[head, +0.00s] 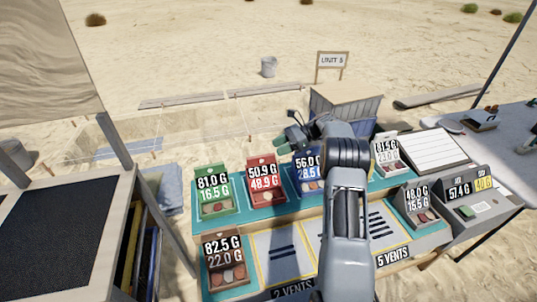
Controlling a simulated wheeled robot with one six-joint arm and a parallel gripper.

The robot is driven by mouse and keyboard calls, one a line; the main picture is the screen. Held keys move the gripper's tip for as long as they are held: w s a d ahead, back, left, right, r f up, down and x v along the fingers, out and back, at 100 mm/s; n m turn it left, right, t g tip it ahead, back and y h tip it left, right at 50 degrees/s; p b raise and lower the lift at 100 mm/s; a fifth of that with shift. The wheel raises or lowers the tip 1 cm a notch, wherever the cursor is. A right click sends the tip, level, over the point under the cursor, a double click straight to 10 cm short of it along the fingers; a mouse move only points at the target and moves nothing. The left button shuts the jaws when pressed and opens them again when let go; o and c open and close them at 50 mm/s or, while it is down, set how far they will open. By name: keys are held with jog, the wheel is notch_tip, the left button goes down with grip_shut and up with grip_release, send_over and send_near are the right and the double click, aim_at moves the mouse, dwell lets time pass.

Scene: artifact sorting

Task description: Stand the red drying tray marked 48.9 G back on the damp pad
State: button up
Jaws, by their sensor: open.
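The red drying tray (266,181) stands upright on the teal strip (236,215) along the back of the bench, between a green tray and a blue tray. Its card reads 50.9 G above and 48.9 G below. No label shows which surface is the damp pad; the teal strip may be it. My gripper (291,136) is behind the blue tray, up and to the right of the red tray, with its jaws open and apart from the red tray. My arm hides part of the bench's middle and the blue tray's right side.
A green tray (213,191), blue tray (307,173) and white tray (386,154) share the back row. A brown tray (226,261) stands front left, a grey tray (418,205) right. Striped panels (283,254) lie bare between them. A scale (476,207) stands at right.

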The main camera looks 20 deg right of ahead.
jog(key=v, duration=0.5)
jog(key=s+a+r+n+h, duration=0.75)
jog(key=s+a, duration=0.25)
jog(key=s, duration=0.2)
jog(key=s+f+n+t+h, duration=0.1)
jog(key=s+n+t+h, duration=0.1)
jog(key=s+n, duration=0.3)
jog(key=s+a+f+n+t+h, duration=0.1)
jog(key=s+n+h, duration=0.3)
jog(key=s, duration=0.9)
jog(key=shift+s+f+n+t, duration=0.4)
jog(key=shift+f+n, duration=0.1)
jog(key=shift+n, duration=0.35)
